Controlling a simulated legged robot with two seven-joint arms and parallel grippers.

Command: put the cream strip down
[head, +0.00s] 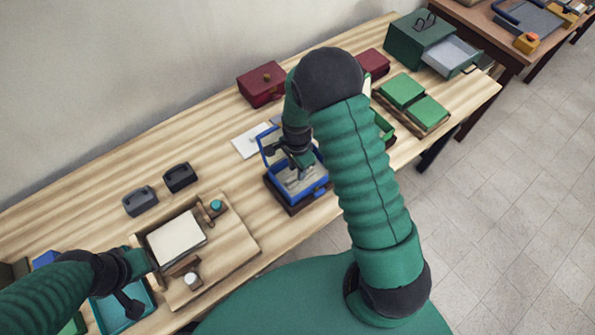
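I cannot make out the cream strip for sure. My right gripper (290,158) is over a blue-framed open case (318,186) on a dark base. It is small and dark against the case, so I cannot tell whether it is open or shut, or whether it holds anything. My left gripper (133,306) is over a teal tray (107,318) at the lower left. Its fingers are too unclear to judge. A flat cream pad (176,237) lies on a wooden board (232,248) between the two grippers.
A white sheet (247,140) lies behind the blue case. A dark red box (261,85) and a green box with an open drawer (420,40) stand farther back. Green blocks (402,91) are at the right. Two dark blocks (180,177) stand at the left. Bare table lies between.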

